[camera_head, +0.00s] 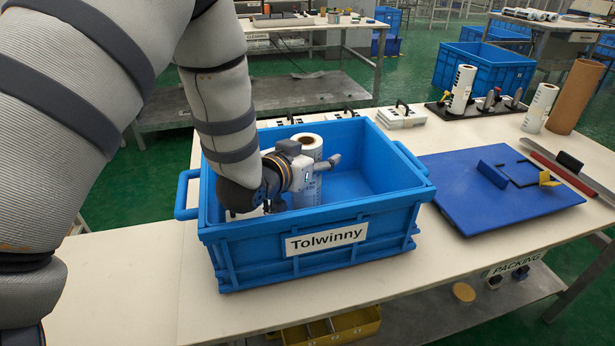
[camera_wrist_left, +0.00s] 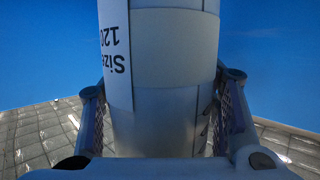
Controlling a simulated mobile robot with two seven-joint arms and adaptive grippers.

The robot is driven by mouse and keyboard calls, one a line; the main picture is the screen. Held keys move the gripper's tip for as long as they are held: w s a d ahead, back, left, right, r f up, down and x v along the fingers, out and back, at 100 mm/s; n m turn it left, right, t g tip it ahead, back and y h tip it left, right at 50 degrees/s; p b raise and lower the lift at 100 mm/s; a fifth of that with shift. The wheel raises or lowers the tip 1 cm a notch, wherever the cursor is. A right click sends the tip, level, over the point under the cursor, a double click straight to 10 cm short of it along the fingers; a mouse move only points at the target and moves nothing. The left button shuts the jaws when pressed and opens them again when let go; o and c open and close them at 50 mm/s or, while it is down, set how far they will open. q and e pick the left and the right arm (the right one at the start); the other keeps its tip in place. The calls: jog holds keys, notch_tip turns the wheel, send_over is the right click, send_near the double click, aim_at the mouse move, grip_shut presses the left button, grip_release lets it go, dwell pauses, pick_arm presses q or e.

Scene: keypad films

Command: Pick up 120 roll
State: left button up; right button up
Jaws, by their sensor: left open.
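A white roll (camera_head: 309,146) stands upright inside the blue crate (camera_head: 305,276) labelled "Tolwinny". In the left wrist view the roll (camera_wrist_left: 175,70) fills the middle, with a white label reading "Size 120" upside down. My left gripper (camera_head: 300,175) is inside the crate at the roll. In the left wrist view the open fingers of my left gripper (camera_wrist_left: 163,85) lie on either side of the roll. I cannot tell whether they touch it. The arm and wrist hide part of the roll in the head view. My right gripper is not in view.
The crate stands on a pale table (camera_head: 150,285). A blue board (camera_head: 470,205) lies right of it. Behind are a white roll (camera_head: 461,90), another white roll (camera_head: 538,108) and a brown tube (camera_head: 575,97). Crate walls surround the gripper closely.

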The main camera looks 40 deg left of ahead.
pick_arm(q)
jog(key=shift+r, duration=0.1)
jog(key=c, duration=1.2)
jog(key=shift+c, duration=0.2)
jog(key=shift+r, duration=0.15)
jog(key=shift+c, duration=0.2)
